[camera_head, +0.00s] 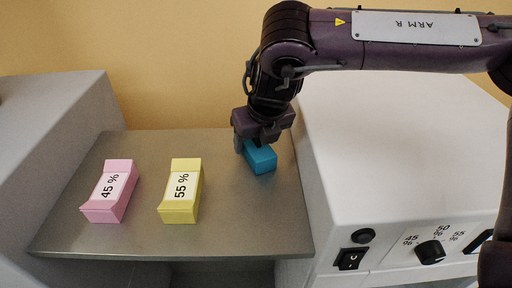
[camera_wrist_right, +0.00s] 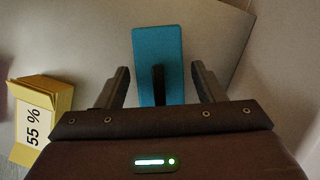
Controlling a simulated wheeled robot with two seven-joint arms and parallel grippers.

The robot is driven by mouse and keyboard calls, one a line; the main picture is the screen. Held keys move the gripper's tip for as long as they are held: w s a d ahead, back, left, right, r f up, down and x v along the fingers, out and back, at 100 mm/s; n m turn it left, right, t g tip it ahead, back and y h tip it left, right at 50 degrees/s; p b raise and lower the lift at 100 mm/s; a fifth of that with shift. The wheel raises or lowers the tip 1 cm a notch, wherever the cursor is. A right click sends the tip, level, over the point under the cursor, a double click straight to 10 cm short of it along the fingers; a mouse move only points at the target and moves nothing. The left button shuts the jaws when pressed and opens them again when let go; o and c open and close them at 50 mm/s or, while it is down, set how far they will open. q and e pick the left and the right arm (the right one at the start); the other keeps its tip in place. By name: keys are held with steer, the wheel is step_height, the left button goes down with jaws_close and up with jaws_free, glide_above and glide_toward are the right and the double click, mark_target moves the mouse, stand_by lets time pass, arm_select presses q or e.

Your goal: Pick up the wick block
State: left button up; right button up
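A blue block (camera_head: 262,160), which may be the wick block as it bears no visible label, lies on the grey metal table (camera_head: 150,241). My right gripper (camera_head: 252,145) is directly over its far end and hides part of it. In the right wrist view, the blue block (camera_wrist_right: 157,50) sits between the two fingers of my right gripper (camera_wrist_right: 162,84). A gap shows on each side, so the gripper is open and not closed on it. A dark narrow mark shows on the block's near part. My left gripper is not in view.
A yellow block marked 55 % (camera_head: 181,205) and a pink block marked 45 % (camera_head: 101,213) stand left of the blue block. A white machine (camera_head: 390,140) with a dial rises close on the right. A grey housing (camera_head: 55,130) bounds the left.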

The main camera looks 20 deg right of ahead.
steer(key=c, duration=0.9)
steer(key=shift+r, duration=0.1)
